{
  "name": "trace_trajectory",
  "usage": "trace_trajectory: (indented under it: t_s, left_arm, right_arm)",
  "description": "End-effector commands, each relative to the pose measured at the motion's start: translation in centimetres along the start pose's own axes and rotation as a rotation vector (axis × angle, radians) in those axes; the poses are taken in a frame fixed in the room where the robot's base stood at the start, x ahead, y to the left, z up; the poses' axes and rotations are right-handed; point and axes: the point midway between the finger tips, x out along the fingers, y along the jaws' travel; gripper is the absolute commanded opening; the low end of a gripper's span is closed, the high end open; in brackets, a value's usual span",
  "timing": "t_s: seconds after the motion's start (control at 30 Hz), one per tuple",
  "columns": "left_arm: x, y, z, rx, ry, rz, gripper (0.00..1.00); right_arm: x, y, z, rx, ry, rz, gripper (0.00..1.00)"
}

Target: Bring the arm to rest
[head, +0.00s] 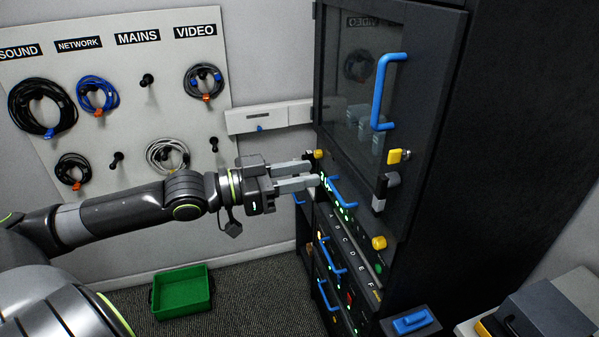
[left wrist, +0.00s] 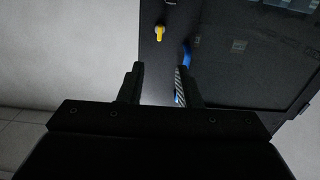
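My left gripper (head: 318,174) reaches in from the left in the head view, stretched out level in front of the dark rack cabinet (head: 470,130). Its two grey fingers are apart with nothing visible between them. In the left wrist view the fingers (left wrist: 160,85) also stand apart, with the cabinet's dark front and a yellow knob (left wrist: 156,33) beyond them. The fingertips are close to the cabinet front near a blue handle (head: 341,191); I cannot tell whether they touch it. My right gripper is not in view.
A pegboard (head: 125,75) with coiled cables hangs on the wall at left. A green crate (head: 182,292) stands on the carpet. The cabinet's glass door (head: 345,80) has a tall blue handle (head: 382,90). A grey box (head: 550,312) sits at lower right. Floor beside the crate is clear.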

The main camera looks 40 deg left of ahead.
Motion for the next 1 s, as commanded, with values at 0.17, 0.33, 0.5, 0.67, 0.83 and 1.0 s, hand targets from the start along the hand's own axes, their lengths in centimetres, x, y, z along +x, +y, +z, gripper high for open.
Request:
trace_trajectory:
  t_s: [0.17, 0.33, 0.5, 0.67, 0.83, 1.0]
  left_arm:
    - [0.0, 0.0, 0.0, 0.000, 0.000, 0.000, 0.31]
    - [0.0, -0.7, 0.6, -0.002, 0.001, -0.018, 0.31]
    - [-0.6, -6.5, 5.5, -0.007, -0.007, -0.167, 0.31]
    - [-3.0, -14.1, 14.7, -0.020, -0.065, -0.388, 0.31]
    - [-7.0, -19.1, 26.2, -0.048, -0.185, -0.585, 0.31]
    - [-11.6, -20.6, 38.3, -0.090, -0.342, -0.733, 0.31]
  right_arm:
    - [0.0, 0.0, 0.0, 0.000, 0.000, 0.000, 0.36]
    - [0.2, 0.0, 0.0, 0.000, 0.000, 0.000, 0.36]
    - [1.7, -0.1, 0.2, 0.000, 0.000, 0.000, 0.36]
    - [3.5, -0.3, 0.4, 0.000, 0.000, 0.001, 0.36]
    - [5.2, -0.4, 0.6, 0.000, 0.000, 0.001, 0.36]
    - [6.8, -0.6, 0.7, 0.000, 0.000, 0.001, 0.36]
